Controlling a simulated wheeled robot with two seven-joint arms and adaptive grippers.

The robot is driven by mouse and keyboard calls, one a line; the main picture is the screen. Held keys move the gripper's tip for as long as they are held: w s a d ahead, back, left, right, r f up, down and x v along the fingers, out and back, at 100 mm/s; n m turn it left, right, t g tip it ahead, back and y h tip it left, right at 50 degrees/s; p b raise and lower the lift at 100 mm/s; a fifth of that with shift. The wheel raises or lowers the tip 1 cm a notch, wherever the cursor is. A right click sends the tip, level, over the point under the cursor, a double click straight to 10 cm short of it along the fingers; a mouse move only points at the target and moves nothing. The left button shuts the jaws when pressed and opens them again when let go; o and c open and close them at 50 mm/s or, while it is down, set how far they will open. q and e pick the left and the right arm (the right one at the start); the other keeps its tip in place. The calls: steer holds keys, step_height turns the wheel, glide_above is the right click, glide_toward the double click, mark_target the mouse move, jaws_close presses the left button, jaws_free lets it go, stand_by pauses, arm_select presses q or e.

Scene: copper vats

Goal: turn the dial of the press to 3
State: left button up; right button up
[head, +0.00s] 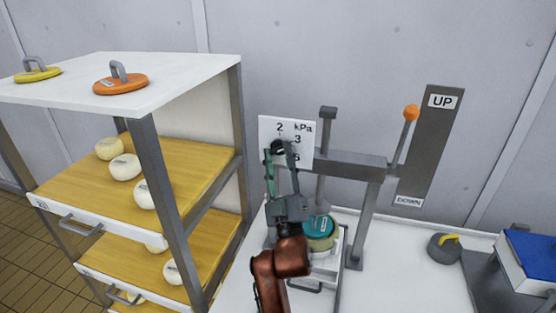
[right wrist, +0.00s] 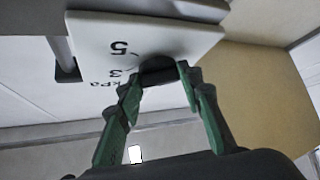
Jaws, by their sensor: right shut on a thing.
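The press (head: 345,163) stands on the white bench with a white dial plate (head: 305,130) marked kPa. The numbers 2, 3 and 5 can be read on the plate. My right gripper (head: 281,150) is shut on the black dial (head: 277,145), one finger on each side. In the right wrist view the plate (right wrist: 205,40) is upside down, with 5 and 3 readable, and the dial (right wrist: 157,66) sits between the green fingers of my right gripper (right wrist: 160,78). The dial's pointer is hidden, so its setting cannot be told. My left gripper is not in view.
The press lever with an orange knob (head: 411,113) stands near the UP sign (head: 442,101). A teal-topped cheese mould (head: 318,230) sits under the press. A shelf rack (head: 150,150) with round cheeses is close on the left. A grey weight (head: 444,247) lies at right.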

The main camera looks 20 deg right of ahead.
stand_by(0.3)
steer(key=o, duration=1.1)
